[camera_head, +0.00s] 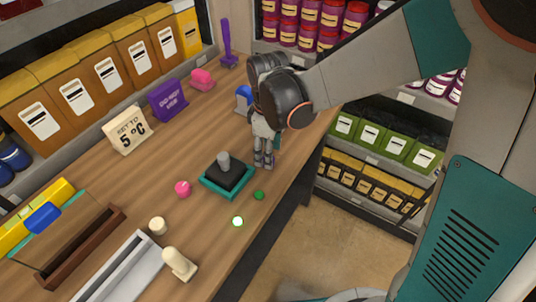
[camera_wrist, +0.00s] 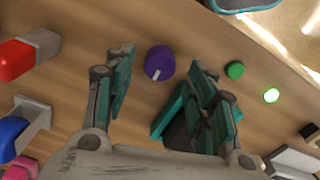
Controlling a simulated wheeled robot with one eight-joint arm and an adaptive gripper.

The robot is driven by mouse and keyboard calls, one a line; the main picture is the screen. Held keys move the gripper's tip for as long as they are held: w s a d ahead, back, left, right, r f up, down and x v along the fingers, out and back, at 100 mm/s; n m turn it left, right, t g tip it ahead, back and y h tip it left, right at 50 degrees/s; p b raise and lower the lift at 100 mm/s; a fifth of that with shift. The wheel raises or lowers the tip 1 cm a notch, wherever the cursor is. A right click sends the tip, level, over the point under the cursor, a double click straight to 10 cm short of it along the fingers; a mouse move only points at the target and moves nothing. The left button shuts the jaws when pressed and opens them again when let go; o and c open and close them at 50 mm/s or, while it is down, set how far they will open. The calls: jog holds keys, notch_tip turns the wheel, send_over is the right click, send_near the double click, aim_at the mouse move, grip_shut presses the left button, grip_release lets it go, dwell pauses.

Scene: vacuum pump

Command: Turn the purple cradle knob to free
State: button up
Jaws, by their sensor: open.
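The purple knob (camera_wrist: 160,63) is round, with a short white mark on its face. In the wrist view it sits on the wooden counter, the mark pointing to the lower left. My gripper (camera_wrist: 161,76) is open, one finger to the left of the knob and one to the right, with a visible gap on each side. In the head view my gripper (camera_head: 264,163) points down at the counter's right side. There the knob is mostly hidden by the fingers. I cannot tell how far the fingertips are above the counter.
A teal-and-black base (camera_head: 240,182) with a grey post stands close beside my gripper. A dark green button (camera_head: 259,195) and a lit green one (camera_head: 237,221) lie near the counter's edge. A blue part (camera_head: 243,96) stands behind. A red part (camera_wrist: 18,60) is left in the wrist view.

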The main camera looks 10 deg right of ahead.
jog(key=shift+r, duration=2.4)
jog(key=shift+s, duration=0.1)
